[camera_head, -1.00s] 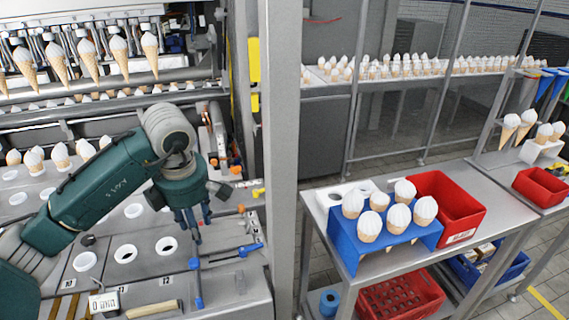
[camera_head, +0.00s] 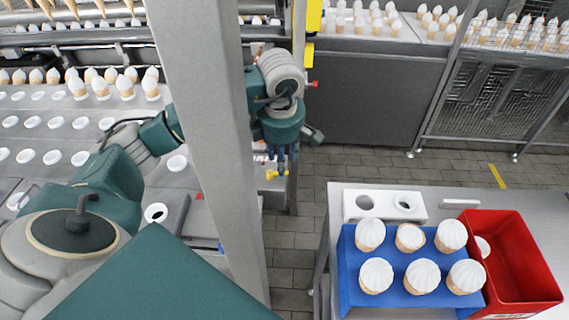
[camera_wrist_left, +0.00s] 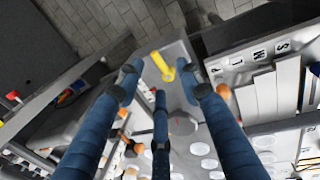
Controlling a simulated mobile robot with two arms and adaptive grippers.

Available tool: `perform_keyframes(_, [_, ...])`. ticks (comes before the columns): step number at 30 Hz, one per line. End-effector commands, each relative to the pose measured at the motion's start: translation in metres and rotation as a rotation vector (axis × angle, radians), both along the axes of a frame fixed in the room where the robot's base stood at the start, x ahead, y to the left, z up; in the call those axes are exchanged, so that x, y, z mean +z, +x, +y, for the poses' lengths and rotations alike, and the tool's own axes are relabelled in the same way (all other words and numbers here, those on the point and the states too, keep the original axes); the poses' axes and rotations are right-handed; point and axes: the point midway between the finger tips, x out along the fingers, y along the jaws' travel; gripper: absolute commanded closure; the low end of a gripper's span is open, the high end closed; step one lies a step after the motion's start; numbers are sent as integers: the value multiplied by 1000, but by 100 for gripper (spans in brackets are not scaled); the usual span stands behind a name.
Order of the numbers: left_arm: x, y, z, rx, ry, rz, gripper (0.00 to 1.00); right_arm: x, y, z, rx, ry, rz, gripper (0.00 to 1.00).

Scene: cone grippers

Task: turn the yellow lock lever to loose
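The yellow lock lever (camera_head: 277,173) is at the right edge of the machine's deck, just past the grey post. In the left wrist view the yellow lever (camera_wrist_left: 162,66) lies between and beyond my fingertips. My left gripper (camera_head: 283,163) points down directly over the lever; in the left wrist view its three blue fingers (camera_wrist_left: 158,80) are spread, with nothing held. I cannot tell whether a fingertip touches the lever. The lever's base is partly hidden in the head view. My right gripper is not in view.
A grey post (camera_head: 207,120) crosses in front of my left arm. At right a table holds a blue stand (camera_head: 350,290) with several cones and a red bin (camera_head: 525,265). Tiled floor (camera_head: 310,190) lies open between machine and table. A red knob (camera_head: 313,85) is behind my wrist.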

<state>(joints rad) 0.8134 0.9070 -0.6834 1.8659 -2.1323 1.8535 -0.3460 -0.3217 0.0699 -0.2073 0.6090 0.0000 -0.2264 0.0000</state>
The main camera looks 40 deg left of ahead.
Motion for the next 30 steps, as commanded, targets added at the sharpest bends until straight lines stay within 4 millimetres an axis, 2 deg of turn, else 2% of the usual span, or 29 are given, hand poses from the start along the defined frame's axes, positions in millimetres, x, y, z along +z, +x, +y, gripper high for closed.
perform_keyframes(4, [-26, 3, 2, 1, -2, 5, 64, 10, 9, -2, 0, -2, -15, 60])
perform_keyframes(6, [-35, 6, 3, 0, -2, 2, 64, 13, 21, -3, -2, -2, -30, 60])
perform_keyframes(9, [-45, 8, 5, 1, -1, 2, 64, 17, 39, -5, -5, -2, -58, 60])
perform_keyframes(12, [-51, 9, 5, 0, -1, 1, 64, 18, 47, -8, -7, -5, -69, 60])
perform_keyframes(16, [-53, 9, 5, 0, -1, -1, 64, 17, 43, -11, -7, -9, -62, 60])
perform_keyframes(20, [-53, 9, 6, 0, -1, -1, 64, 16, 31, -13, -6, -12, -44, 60])
perform_keyframes(21, [-53, 9, 6, 0, -1, -1, 66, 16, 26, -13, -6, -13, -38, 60])
perform_keyframes(26, [-53, 9, 6, 0, -1, -1, 98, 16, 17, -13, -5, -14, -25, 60])
perform_keyframes(30, [-53, 9, 5, 0, -1, -1, 100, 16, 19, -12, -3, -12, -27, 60])
